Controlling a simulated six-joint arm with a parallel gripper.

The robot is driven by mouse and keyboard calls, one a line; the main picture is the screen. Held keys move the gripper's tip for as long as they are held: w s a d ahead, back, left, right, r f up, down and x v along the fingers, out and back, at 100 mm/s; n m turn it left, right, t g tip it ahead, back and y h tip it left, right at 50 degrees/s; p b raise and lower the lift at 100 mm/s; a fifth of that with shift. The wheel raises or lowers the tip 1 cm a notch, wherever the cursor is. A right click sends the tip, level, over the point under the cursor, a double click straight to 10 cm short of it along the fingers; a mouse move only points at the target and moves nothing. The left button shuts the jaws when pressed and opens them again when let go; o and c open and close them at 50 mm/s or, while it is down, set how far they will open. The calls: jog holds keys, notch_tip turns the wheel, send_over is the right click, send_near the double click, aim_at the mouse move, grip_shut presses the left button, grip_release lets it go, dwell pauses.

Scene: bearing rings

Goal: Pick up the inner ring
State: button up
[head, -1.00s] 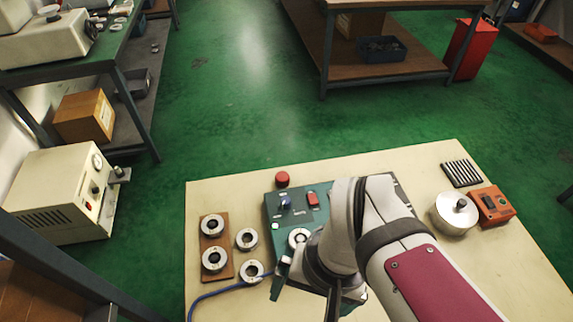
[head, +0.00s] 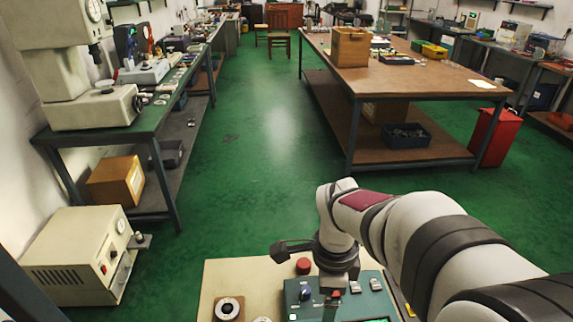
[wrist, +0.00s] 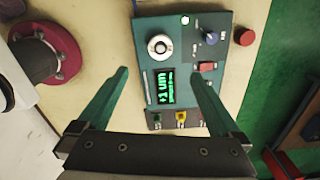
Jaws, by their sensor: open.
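A pale metal ring with a dark centre (wrist: 160,46) sits on the teal gauge box (wrist: 207,20) in the wrist view. I cannot tell if it is the inner ring. My gripper (wrist: 160,76) is open, with its two teal fingers apart and nothing between them. The ring appears just past the fingertips, not gripped. In the head view my gripper (head: 337,285) is over the gauge box (head: 375,300), and its fingertips are hard to make out.
The box has a green lit display (wrist: 166,87), a blue knob (wrist: 208,38) and a red switch (wrist: 207,66). A red button (head: 303,266) stands on the table behind the box. A cream machine (head: 75,255) stands at the left. Green floor lies beyond the table.

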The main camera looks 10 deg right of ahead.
notch_tip(320, 180, down, 14)
jog(key=shift+d+r, duration=0.1)
jog(key=shift+c, duration=0.3)
